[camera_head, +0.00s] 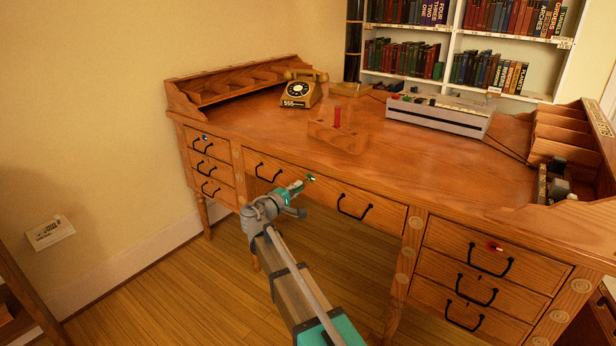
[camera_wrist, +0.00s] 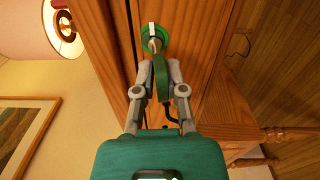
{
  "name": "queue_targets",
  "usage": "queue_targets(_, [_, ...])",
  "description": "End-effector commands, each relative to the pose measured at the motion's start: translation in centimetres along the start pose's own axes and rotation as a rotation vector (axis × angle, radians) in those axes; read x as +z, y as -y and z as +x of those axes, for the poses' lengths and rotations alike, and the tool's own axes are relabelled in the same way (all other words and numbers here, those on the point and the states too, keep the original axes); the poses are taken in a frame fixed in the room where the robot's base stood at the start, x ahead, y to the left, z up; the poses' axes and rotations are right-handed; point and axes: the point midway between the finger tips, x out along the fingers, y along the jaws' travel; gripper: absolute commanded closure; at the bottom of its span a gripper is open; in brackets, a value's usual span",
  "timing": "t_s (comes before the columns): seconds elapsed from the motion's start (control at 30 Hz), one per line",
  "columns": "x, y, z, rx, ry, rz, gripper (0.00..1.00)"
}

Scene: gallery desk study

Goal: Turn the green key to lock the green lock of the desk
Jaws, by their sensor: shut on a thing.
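The green lock (camera_head: 310,178) sits on the front of the desk's middle drawer. In the wrist view the green lock (camera_wrist: 154,40) is a round green ring on the wood. The green key (camera_wrist: 161,82) has its green head between my fingers, and its metal shaft reaches to the middle of the ring. How deep the shaft sits is not clear. My gripper (camera_wrist: 159,74) is shut on the key's head. In the head view my gripper (camera_head: 297,187) is just left of the lock, in front of the drawer, where the key is hard to make out.
The wooden desk (camera_head: 400,160) has a blue lock (camera_head: 205,138) on the left drawers and a red lock (camera_head: 495,247) on the right drawers. A telephone (camera_head: 302,90), a wooden block with a red piece (camera_head: 338,117) and a grey device (camera_head: 440,114) stand on top. Black handles flank the green lock.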

Motion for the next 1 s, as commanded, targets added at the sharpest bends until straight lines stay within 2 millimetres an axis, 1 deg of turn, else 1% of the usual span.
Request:
queue_targets(0.2, [0.09,0.15,-0.01,-0.007,0.002,0.004,1.0])
queue_targets(0.6, [0.38,-0.58,0.0,-0.007,0.003,0.004,1.0])
queue_targets(1.0, [0.51,-0.71,0.03,-0.004,0.005,0.002,1.0])
